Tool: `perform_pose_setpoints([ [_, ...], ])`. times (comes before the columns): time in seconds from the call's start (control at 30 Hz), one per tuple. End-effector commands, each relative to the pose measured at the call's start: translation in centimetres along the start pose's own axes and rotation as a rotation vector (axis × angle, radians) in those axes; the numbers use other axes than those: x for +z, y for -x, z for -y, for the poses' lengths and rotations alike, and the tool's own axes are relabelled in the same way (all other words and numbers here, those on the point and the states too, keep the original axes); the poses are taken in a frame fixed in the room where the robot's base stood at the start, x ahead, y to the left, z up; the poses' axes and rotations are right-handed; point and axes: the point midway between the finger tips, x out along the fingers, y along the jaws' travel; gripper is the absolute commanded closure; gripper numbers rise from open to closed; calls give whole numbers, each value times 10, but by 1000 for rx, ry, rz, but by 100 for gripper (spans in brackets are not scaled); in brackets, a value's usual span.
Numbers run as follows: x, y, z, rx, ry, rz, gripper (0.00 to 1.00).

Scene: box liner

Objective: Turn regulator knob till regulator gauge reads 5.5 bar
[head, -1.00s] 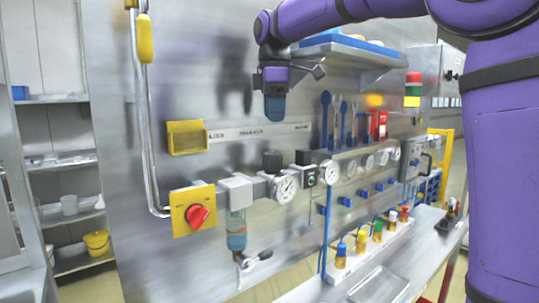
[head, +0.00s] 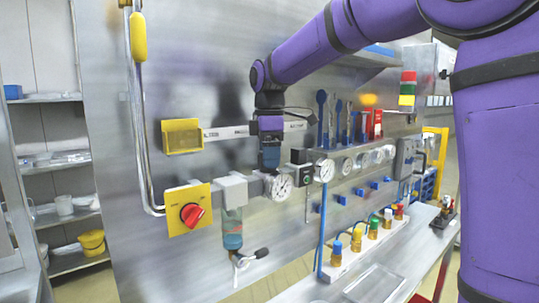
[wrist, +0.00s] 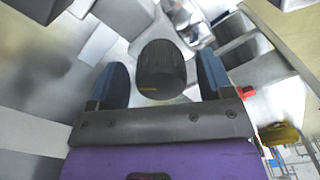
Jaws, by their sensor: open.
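My gripper (head: 269,163) points straight down over the regulator, just left of and above the round white regulator gauge (head: 280,187). In the wrist view my gripper (wrist: 161,66) has its two blue fingers apart, one on each side of the black regulator knob (wrist: 160,70). Gaps show between the knob and both fingers. In the head view the knob is hidden behind my fingers. The gauge's needle is too small to read.
A red rotary switch (head: 191,214) on a yellow plate sits to the left. A black-topped block (head: 301,157) and a second gauge (head: 324,171) stand close to the right. A yellow holder (head: 182,136) is on the wall at upper left.

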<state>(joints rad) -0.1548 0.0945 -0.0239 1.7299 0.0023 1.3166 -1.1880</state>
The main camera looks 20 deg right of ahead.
Motion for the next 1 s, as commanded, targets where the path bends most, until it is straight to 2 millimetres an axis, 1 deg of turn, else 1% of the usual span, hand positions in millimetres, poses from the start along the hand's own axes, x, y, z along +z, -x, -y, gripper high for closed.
perform_pose_setpoints([
  [0.1, 0, 0, 0, 0, 0, 0, 26],
  [0.17, 0, 0, 0, 0, 0, 0, 40],
  [0.2, 0, 0, 0, 0, 0, 0, 49],
  [0.27, 0, 0, 0, 0, 0, 0, 63],
  [0.3, 0, 0, 0, 0, 0, 0, 72],
  [0.33, 0, 0, 0, 0, 0, 0, 76],
  [0.67, 0, 0, 0, 0, -39, 0, 76],
  [0.87, 0, 1, 1, 0, -145, 0, 76],
  [1.0, 0, 1, 1, 0, -261, 0, 76],
])
